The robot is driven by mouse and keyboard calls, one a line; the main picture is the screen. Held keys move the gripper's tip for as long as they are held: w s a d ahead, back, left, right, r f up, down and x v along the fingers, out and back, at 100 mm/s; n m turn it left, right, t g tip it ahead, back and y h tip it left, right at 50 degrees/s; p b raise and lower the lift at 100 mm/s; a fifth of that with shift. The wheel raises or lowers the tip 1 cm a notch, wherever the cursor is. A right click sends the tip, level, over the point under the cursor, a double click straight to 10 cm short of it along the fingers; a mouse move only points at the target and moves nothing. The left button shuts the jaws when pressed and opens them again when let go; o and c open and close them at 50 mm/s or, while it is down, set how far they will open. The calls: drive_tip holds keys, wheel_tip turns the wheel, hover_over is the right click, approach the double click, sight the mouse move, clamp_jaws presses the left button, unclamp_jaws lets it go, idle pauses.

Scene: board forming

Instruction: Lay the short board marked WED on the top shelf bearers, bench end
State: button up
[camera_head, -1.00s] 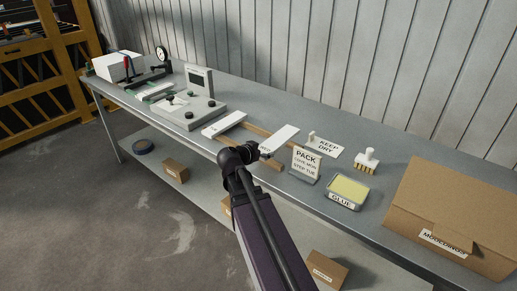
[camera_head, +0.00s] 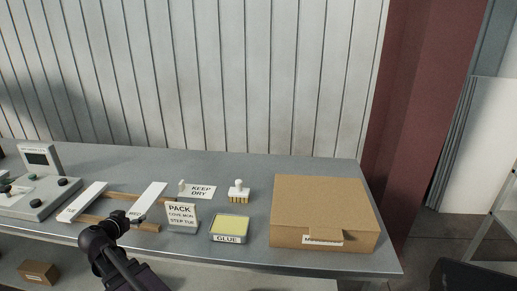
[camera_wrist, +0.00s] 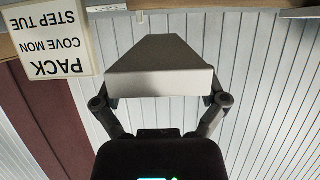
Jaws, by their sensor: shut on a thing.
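No shelf bearers can be clearly made out; part of a pale metal frame (camera_head: 497,212) shows at the right edge.
A second white board (camera_head: 82,201) lies to the left on the strips. The PACK sign (camera_head: 182,217) stands close right of my gripper, then the GLUE tray (camera_head: 229,228), a brush (camera_head: 238,191) and a large cardboard box (camera_head: 322,207). A dark red column (camera_head: 419,120) rises behind the bench's right end.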

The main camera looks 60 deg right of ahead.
wheel_tip(320, 180, up, 8)
drive_tip(key=p, duration=0.7)
drive_tip(key=shift+f, duration=0.25)
drive_tip(key=shift+s+f, duration=0.1)
drive_tip(key=shift+s, duration=0.1)
